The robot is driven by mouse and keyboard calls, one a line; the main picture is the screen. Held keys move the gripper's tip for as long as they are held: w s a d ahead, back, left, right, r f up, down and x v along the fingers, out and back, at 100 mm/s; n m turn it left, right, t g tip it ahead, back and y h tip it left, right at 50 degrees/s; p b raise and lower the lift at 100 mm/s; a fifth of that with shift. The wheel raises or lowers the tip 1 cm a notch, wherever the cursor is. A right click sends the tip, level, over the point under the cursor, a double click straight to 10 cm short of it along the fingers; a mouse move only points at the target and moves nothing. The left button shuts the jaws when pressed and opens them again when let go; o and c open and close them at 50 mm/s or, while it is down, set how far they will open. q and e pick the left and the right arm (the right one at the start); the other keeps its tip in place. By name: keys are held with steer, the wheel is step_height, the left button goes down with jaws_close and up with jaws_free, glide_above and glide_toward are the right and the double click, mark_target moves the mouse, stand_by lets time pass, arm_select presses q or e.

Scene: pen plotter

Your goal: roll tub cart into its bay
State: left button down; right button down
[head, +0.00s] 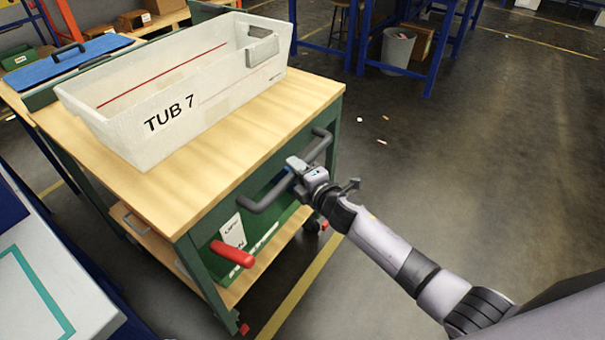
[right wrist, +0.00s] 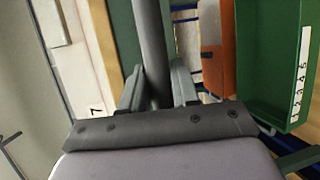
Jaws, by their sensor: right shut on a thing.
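The cart (head: 255,137) has a wooden top and a green frame, and a white tub (head: 190,112) marked "TUB 7" stands on it. A dark grey push handle (head: 262,197) runs along the cart's near right end. My right gripper (head: 294,166) is shut on this handle near its middle. In the right wrist view, the handle bar (right wrist: 152,50) passes between the two fingers (right wrist: 156,92). A red lever (head: 233,254) sticks out low on the cart's end, beside a white label (head: 232,231). My left gripper is in neither view. No marked bay can be made out for sure.
A yellow floor line (head: 305,285) runs beside the cart. A light table with a teal outline (head: 50,300) stands close at the lower left. A grey bin (head: 397,50) stands by blue racks. Open floor lies to the right.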

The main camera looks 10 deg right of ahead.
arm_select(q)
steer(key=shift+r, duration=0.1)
arm_select(e)
steer(key=shift+w+a+r, duration=0.1)
steer(key=shift+a+r, duration=0.1)
steer(key=shift+r, duration=0.05)
steer(key=c, duration=0.9)
jaws_free()
steer(key=shift+w+a+f, duration=0.1)
steer(key=shift+w+f, duration=0.05)
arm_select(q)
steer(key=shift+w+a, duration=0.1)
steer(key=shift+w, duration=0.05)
arm_select(e)
steer(key=shift+s+d, duration=0.25)
steer(key=shift+s, duration=0.15)
arm_select(q)
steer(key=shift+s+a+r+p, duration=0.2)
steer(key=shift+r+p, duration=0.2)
steer(key=shift+p, duration=0.7)
arm_select(e)
steer(key=v, duration=0.6)
steer(key=shift+s, duration=0.2)
